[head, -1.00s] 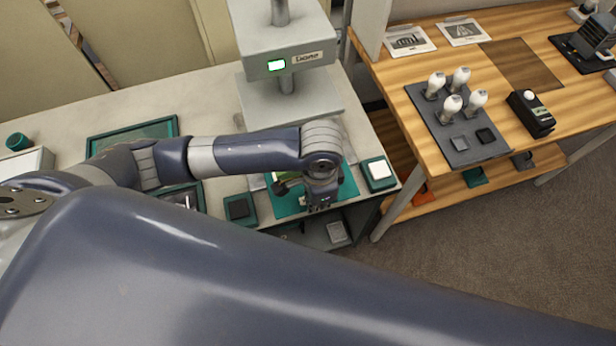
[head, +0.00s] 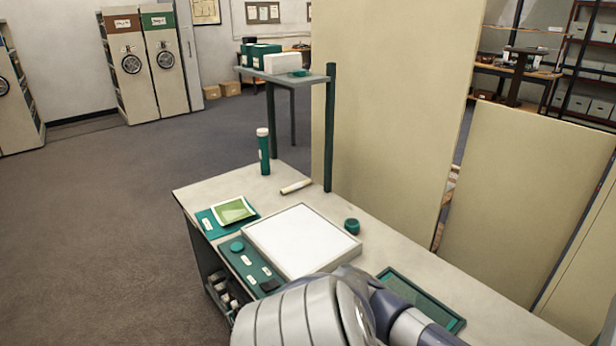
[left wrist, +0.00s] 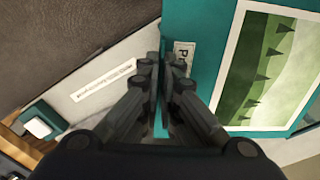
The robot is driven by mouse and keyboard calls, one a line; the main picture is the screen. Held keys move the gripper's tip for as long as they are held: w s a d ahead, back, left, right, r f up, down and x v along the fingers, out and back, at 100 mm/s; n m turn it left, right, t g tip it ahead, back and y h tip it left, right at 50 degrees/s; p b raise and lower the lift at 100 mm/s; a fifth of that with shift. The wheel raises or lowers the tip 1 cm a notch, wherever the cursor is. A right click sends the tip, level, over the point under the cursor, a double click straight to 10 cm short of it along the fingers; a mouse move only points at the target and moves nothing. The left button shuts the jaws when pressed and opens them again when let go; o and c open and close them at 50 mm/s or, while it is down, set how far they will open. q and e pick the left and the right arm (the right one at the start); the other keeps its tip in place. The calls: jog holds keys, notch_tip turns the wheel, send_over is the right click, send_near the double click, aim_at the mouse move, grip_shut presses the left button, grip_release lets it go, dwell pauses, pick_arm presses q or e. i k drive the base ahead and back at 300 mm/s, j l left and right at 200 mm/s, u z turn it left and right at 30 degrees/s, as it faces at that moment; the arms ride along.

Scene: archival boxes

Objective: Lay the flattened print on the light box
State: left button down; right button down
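In the left wrist view a print (left wrist: 262,68) with a white border and green hills with dark trees lies on a teal board (left wrist: 198,22), at the right of the picture. My left gripper (left wrist: 163,62) is over the board's edge, left of the print, its fingers together with nothing visible between them. A label on the board is partly hidden by the fingers. In the head view the light box (head: 300,240), a flat white panel, lies bare on the table. My left gripper is outside the head view, and my right gripper shows in neither view.

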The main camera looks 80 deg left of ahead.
aim_at(302, 235)
jog(key=k+j+u, duration=0.1)
jog(key=j, duration=0.35)
jog(key=k+j, duration=0.25)
jog(key=j, duration=0.2)
jog(key=k+j+u, duration=0.15)
jog(key=j, duration=0.3)
jog(key=k+j+u, duration=0.1)
jog(key=j, duration=0.4)
jog(key=k+j, duration=0.15)
jog(key=j, duration=0.3)
jog(key=k+j+u, duration=0.15)
jog(key=j, duration=0.35)
jog(key=j+u, duration=0.1)
jog(key=j, duration=0.4)
